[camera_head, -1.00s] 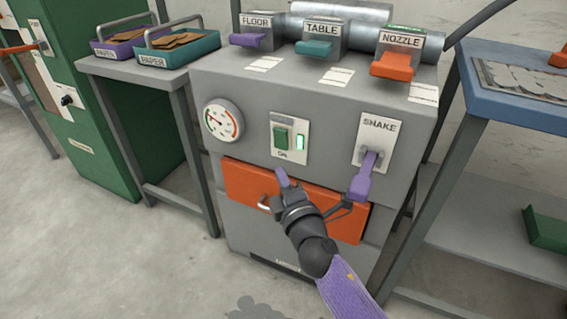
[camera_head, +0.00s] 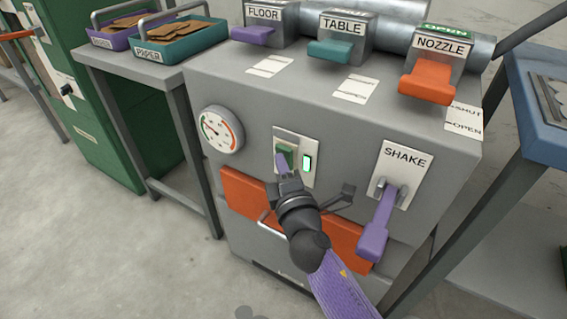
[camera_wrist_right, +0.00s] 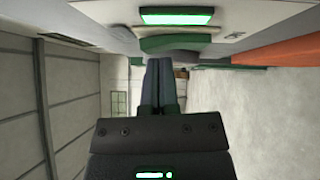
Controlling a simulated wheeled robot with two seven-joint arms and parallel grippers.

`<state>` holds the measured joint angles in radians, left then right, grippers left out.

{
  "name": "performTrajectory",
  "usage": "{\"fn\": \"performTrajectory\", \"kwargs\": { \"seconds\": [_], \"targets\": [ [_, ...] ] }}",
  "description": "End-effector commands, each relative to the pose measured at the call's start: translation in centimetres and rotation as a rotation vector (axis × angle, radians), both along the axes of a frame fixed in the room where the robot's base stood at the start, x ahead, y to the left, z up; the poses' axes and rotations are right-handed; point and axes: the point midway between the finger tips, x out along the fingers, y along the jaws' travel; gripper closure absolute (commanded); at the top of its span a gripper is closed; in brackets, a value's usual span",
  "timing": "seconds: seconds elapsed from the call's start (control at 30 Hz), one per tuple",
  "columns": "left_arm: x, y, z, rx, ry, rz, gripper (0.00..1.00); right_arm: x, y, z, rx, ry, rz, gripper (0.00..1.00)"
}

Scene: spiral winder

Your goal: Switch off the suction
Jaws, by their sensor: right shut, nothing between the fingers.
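The suction unit is a grey box (camera_head: 215,85) with a white switch plate (camera_head: 301,181) on its front. The plate carries a green rocker (camera_head: 285,148) and a lit lamp (camera_head: 307,163). In the right wrist view the lamp (camera_wrist_right: 177,17) glows green above the rocker (camera_wrist_right: 175,43). My right gripper (camera_head: 283,163) is shut and empty, and its purple fingertips overlap the rocker's lower part in the head view. The fingertips also show in the right wrist view (camera_wrist_right: 160,72), right at the rocker. I cannot tell whether they touch it. My left gripper is not in view.
A purple SHAKE lever (camera_head: 383,225) hangs right of the switch. A gauge (camera_head: 220,129) is at left. An orange drawer (camera_head: 240,190) lies below. Purple (camera_head: 252,34), teal (camera_head: 330,48) and orange (camera_head: 428,82) levers stick out on top. Paper bins (camera_head: 180,42) stand left.

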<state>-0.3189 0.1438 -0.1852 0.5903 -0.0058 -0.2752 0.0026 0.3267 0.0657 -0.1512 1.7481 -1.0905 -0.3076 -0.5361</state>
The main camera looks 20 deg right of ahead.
Motion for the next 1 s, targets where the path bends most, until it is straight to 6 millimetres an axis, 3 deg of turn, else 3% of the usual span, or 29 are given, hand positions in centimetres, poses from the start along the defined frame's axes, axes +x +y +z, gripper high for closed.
{"fn": "performTrajectory", "kwargs": {
  "seconds": [0.43,0.8,1.0],
  "targets": [
    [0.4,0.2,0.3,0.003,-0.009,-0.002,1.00,-0.1,-0.5,0.2,0.003,0.003,-0.002,1.00],
    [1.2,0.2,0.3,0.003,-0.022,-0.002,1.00,-7.4,0.5,-0.6,0.003,0.007,0.000,1.00],
    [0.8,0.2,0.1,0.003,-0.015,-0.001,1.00,-9.3,0.8,-0.7,0.002,0.004,0.001,1.00]
  ]
}}
